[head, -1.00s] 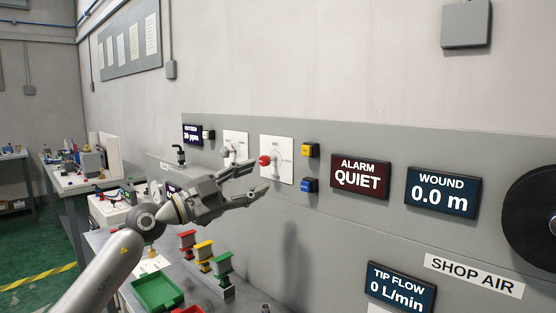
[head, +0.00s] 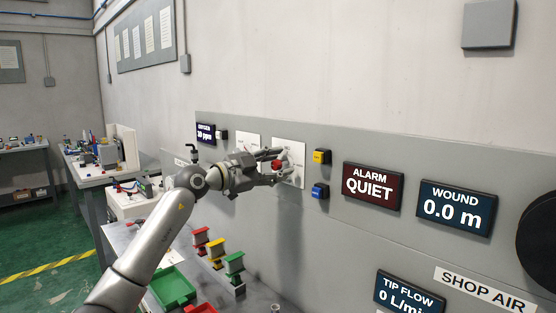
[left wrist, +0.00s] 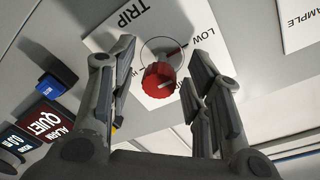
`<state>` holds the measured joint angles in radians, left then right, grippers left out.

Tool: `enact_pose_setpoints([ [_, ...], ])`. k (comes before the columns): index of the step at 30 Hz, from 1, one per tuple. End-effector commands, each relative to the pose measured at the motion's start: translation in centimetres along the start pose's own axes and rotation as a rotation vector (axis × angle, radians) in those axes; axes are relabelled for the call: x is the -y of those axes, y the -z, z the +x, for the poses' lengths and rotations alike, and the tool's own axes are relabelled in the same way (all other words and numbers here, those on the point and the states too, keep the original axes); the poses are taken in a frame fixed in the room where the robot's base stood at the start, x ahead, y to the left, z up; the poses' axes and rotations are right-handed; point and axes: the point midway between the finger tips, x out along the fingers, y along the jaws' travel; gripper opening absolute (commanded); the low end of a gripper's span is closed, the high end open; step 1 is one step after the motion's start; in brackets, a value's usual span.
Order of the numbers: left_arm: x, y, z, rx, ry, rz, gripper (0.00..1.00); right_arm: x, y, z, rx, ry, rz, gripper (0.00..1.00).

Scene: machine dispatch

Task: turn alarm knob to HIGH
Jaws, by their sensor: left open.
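A red knob (left wrist: 158,80) sticks out from a white dial plate (left wrist: 112,38) on the grey wall panel. In the left wrist view the plate shows TRIP, LOW and a partly hidden label starting with H. A dark red mark on the dial lies toward LOW. The knob also shows in the head view (head: 277,164), partly covered by the fingers. My left gripper (head: 281,166) is open, with one finger on either side of the knob; I cannot tell whether they touch it. The alarm display (head: 373,186) reads QUIET. My right gripper is not in view.
A yellow button (head: 322,156) and a blue button (head: 320,191) sit just right of the dial plate. A second white plate (head: 249,141) is just left of it. Below are red, yellow and green spools (head: 234,262) and a green bin (head: 172,287).

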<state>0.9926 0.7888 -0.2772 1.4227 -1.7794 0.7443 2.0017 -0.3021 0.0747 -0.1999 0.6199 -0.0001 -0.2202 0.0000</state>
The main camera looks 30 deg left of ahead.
Motion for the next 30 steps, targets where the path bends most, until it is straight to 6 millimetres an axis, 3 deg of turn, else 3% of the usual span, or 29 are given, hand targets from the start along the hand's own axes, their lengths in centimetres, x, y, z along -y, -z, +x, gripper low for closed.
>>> enact_pose_setpoints([
  [11,-0.06,-0.02,0.65,0.000,0.000,0.000,0.45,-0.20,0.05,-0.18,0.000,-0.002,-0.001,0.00],
  [21,-0.06,-0.02,0.62,0.000,0.000,0.000,0.01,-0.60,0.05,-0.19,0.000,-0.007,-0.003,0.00],
  [30,-0.01,0.03,0.61,0.002,-0.003,0.030,0.00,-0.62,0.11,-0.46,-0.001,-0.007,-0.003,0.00],
])
